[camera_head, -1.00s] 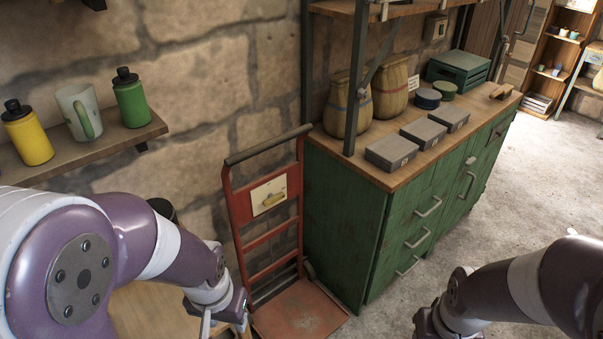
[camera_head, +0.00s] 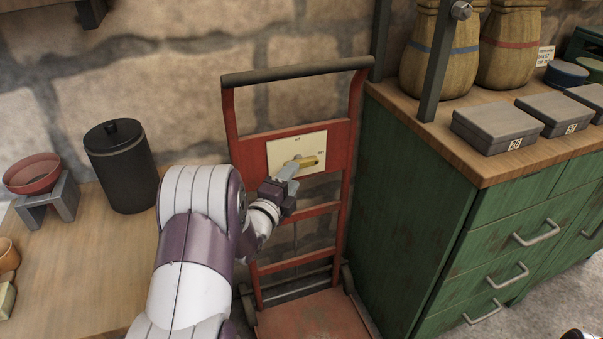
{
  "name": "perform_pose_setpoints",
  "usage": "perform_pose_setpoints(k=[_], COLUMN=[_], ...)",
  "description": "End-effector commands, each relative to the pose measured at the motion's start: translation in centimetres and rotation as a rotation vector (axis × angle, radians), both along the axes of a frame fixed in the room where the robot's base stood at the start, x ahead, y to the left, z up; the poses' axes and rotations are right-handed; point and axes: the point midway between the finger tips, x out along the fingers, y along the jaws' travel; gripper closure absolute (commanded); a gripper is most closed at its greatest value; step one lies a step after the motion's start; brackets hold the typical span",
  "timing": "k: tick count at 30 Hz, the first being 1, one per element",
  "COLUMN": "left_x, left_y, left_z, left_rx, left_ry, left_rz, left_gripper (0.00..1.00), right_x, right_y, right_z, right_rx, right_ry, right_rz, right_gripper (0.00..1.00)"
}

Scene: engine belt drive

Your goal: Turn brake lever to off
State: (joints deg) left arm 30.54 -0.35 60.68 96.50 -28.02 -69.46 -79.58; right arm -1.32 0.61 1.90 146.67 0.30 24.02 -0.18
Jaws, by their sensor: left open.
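Small marks on the plate are too small to read with certainty. The gripper hides the plate's lower middle.
A green cabinet (camera_head: 420,210) stands close on the right, with grey boxes (camera_head: 497,127) on top. A wooden table (camera_head: 75,265) on the left holds a black canister (camera_head: 122,167) and a red bowl (camera_head: 32,174). A stone wall is behind.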

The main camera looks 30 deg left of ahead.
Motion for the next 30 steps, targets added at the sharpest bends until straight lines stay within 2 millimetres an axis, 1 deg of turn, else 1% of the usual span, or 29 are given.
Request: perform_pose_setpoints(k=[1, 3, 7, 9, 12, 18, 19, 20, 21, 23, 24, 30], left_x=[1.3, 2.9, 5.1, 5.8, 6.2, 6.2, 6.2, 6.2, 6.2, 6.2, 6.2, 6.2], left_y=[0.0, 0.1, 0.3, 0.4, 0.5, 0.5, 0.5, 0.5, 0.5, 0.5, 0.5, 0.5], left_z=[-0.3, -0.3, -0.2, -0.2, -0.1, 0.0, 0.0, 0.0, 0.0, 0.0, 0.0, -0.2], left_rx=[-0.001, -0.001, -0.002, -0.002, -0.003, -0.004, -0.004, -0.004, -0.004, -0.004, -0.004, -0.01], left_ry=[-0.001, -0.001, 0.0, 0.002, 0.001, 0.002, 0.002, 0.002, 0.002, 0.002, 0.002, -0.004], left_rz=[-0.003, -0.002, -0.001, 0.0, 0.001, 0.001, 0.001, 0.001, 0.001, 0.001, 0.001, 0.001], left_gripper=[0.53, 0.53, 0.53, 0.53, 0.53, 0.53, 0.56, 0.66, 0.79, 0.99, 1.0, 1.0], right_x=[0.0, 0.0, 0.0, 0.0, 0.0, 0.0, 0.0, 0.0, 0.0, 0.0, 0.0, 0.0], right_y=[0.0, 0.0, 0.0, 0.0, 0.0, 0.0, 0.0, 0.0, 0.0, 0.0, 0.0, 0.0], right_z=[-0.5, -0.8, -1.2, -1.3, -1.3, -1.3, -1.3, -1.3, -1.3, -1.3, -1.3, -1.6], right_rx=[0.0, 0.0, 0.0, 0.0, 0.0, 0.0, 0.0, 0.0, 0.0, 0.0, 0.0, 0.0], right_ry=[0.0, 0.0, 0.0, 0.0, 0.0, 0.0, 0.0, 0.0, 0.0, 0.0, 0.0, 0.0], right_rz=[0.0, 0.0, 0.0, 0.0, 0.0, 0.0, 0.0, 0.0, 0.0, 0.0, 0.0, 0.0], right_gripper=[0.57, 0.57, 0.57, 0.57, 0.57, 0.57, 0.57, 0.57, 0.57, 0.57, 0.57, 0.57])
